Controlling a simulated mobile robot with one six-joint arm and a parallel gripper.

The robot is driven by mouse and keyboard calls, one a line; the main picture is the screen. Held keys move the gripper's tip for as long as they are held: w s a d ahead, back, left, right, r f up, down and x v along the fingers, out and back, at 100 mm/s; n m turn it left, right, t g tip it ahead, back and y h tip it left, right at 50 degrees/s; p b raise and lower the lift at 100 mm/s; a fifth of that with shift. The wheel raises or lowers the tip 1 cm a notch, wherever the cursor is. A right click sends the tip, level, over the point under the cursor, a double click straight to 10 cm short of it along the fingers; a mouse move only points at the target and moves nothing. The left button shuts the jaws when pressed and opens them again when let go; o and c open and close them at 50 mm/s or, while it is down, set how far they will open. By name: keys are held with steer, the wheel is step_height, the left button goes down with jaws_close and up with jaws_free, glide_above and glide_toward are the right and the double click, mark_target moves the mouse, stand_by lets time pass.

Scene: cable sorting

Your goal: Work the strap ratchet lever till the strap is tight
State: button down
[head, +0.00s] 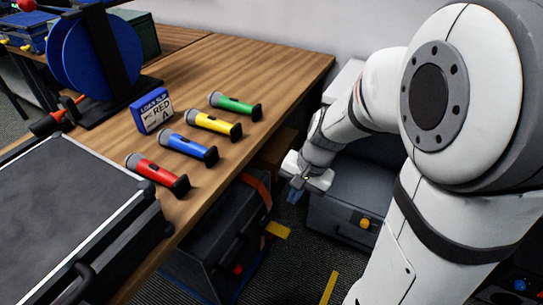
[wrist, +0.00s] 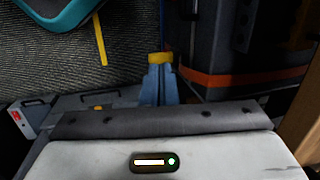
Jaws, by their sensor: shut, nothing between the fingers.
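My gripper (head: 297,195) is low, right of the bench's edge; its blue fingers (wrist: 159,80) are shut in the wrist view. An orange strap (head: 259,188) runs over a dark case (head: 215,235) under the bench. In the wrist view the strap (wrist: 245,79) crosses the case's dark side, right of my fingers. A short yellow piece (head: 278,230) shows beside the case, below my gripper; a yellow end (wrist: 160,57) shows just beyond my fingertips. I cannot tell whether it is the ratchet lever or whether my fingers touch it. No ratchet body is clearly visible.
A grey case (head: 345,205) with an orange knob stands just right of my gripper. The wooden bench (head: 255,70) holds several coloured torch-like handles, a blue label box (head: 152,115) and a black case (head: 70,215). Yellow tape (head: 328,288) marks open floor.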

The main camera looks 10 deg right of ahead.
steer(key=w+d+f+m+b, duration=0.1)
steer(key=w+f+m, duration=0.2)
steer(key=f, duration=0.6)
steer(key=w+d+f+m+y+b, duration=0.1)
steer(key=w+d+f+m+b, duration=0.1)
steer(key=w+f+m, duration=0.2)
steer(key=w+d+f+m+y+b, duration=0.1)
steer(key=w+f+m, duration=0.3)
steer(key=f, duration=1.2)
steer(key=d+m, duration=0.1)
steer(key=m, duration=0.2)
steer(key=shift+d+m+t, duration=0.2)
steer(key=shift+m+t, duration=0.2)
steer(key=shift+f+b, duration=0.1)
steer(key=shift+b, duration=0.25)
